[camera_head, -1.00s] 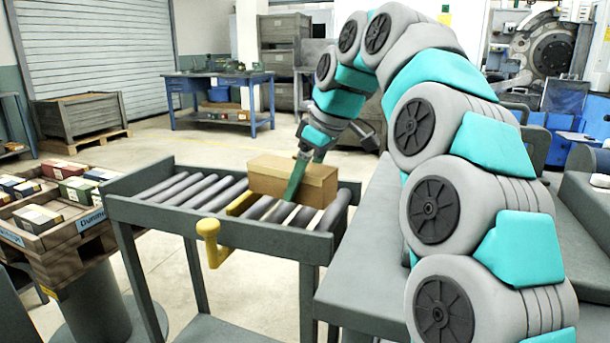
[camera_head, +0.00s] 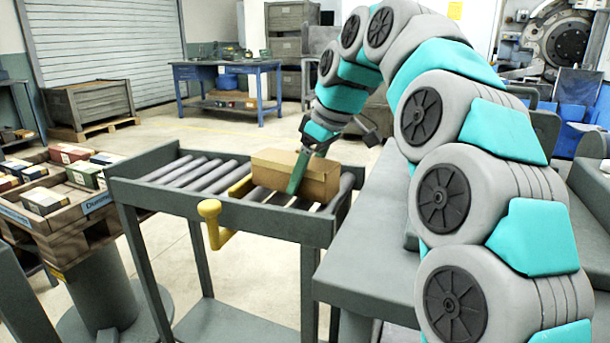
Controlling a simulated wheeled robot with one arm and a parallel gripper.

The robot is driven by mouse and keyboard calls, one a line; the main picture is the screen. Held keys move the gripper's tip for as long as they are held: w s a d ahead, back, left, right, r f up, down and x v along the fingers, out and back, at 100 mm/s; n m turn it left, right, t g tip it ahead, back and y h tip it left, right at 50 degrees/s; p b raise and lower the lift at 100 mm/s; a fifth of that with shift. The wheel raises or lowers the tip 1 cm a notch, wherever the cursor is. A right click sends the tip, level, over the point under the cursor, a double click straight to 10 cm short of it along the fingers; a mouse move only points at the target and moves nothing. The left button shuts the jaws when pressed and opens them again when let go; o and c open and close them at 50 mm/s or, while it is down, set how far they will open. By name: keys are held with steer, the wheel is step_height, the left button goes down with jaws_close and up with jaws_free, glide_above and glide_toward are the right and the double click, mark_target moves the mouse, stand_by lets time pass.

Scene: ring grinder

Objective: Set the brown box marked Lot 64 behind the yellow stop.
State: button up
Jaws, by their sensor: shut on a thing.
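The brown box (camera_head: 318,180) is on or just above the right part of the roller cart (camera_head: 270,222); I cannot tell whether it touches the rollers. No lot marking can be read on it. The yellow stop (camera_head: 240,188) crosses the rollers just left of the box, and its yellow handle (camera_head: 210,210) hangs at the cart's front. My gripper (camera_head: 298,173) is shut on the box. One green finger shows against the near side; the other is hidden behind the box.
A wooden tray (camera_head: 68,218) with several small boxes stands at the left. The rollers left of the stop are empty. A grey table (camera_head: 365,255) adjoins the cart's right side. A blue workbench (camera_head: 225,75) stands far back.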

steer(key=shift+f, duration=0.35)
steer(key=o, duration=1.3)
steer(key=shift+c, duration=0.2)
